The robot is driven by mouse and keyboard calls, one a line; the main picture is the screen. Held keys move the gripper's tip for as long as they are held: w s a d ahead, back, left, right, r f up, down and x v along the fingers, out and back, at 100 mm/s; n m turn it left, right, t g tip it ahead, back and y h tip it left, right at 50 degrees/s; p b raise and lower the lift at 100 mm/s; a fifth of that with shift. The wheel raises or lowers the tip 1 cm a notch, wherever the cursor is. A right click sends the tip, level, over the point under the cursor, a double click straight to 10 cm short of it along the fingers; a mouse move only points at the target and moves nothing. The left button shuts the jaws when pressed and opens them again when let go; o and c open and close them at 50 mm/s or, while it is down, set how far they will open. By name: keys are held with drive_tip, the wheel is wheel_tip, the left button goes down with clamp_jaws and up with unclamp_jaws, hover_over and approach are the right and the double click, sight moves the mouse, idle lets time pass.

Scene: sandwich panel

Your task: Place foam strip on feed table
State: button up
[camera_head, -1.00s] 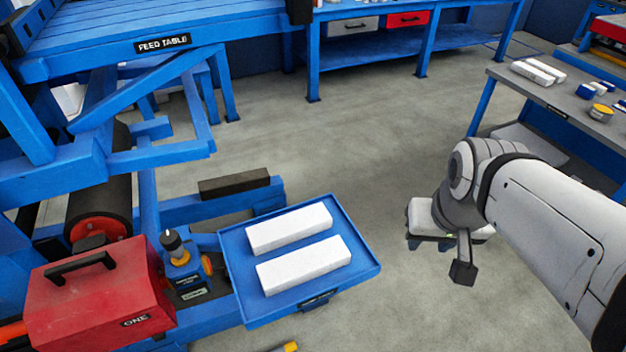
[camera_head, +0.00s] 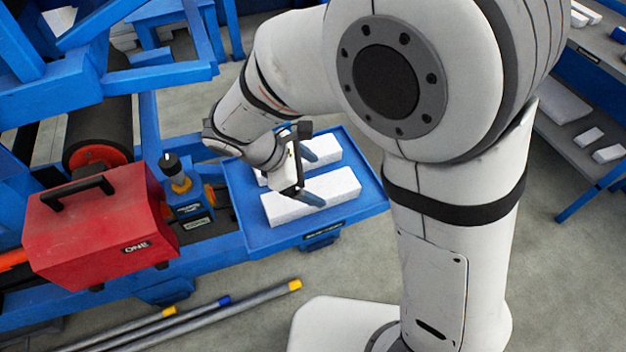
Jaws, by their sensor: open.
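Two white foam strips lie side by side on a blue tray (camera_head: 367,205). The near foam strip (camera_head: 338,193) is mostly in sight. The far foam strip (camera_head: 327,147) is partly hidden behind my gripper. My gripper (camera_head: 311,177) is open and over the tray, one finger in front of each strip in the picture. I cannot tell its height above them or whether it touches either. I see nothing held between the fingers. The feed table's top and label are out of view; blue framework (camera_head: 150,80) shows at upper left.
Several metal rods (camera_head: 215,318) lie on the floor in front. My arm covers much of the centre right.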

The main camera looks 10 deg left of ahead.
sight(311, 191)
drive_tip(key=a+f+n, duration=0.1)
drive_tip(key=a+f+n+t, duration=0.1)
drive_tip(key=a, duration=0.1)
drive_tip(key=s+a+f+n, duration=0.1)
drive_tip(key=shift+s+a+t+h, duration=0.1)
drive_tip(key=shift+a+t+h, duration=0.2)
drive_tip(key=x, duration=0.7)
drive_tip(key=shift+w+f+b, duration=0.2)
drive_tip(key=shift+w+b, duration=0.15)
drive_tip(key=c, duration=1.2)
drive_tip(key=shift+o, duration=0.2)
wheel_tip(311, 191, up, 10)
drive_tip(key=shift+r+p, duration=0.1)
drive_tip(key=shift+p, duration=0.35)
drive_tip(key=w+d+n+t+y+p, duration=0.1)
drive_tip(key=w+d+n, duration=0.1)
drive_tip(key=w+d, duration=0.45)
drive_tip(key=w+d+n+t+y, duration=0.15)
drive_tip(key=w+d, duration=0.25)
drive_tip(key=w, duration=0.6)
drive_tip(key=w+d+n+t+y+p, duration=0.1)
drive_tip(key=w+d+n, duration=0.3)
drive_tip(key=d, duration=0.8)
drive_tip(key=shift+w+d+f+n+y, duration=0.25)
drive_tip(key=shift+f+n+y, duration=0.25)
drive_tip(key=shift+y, duration=0.35)
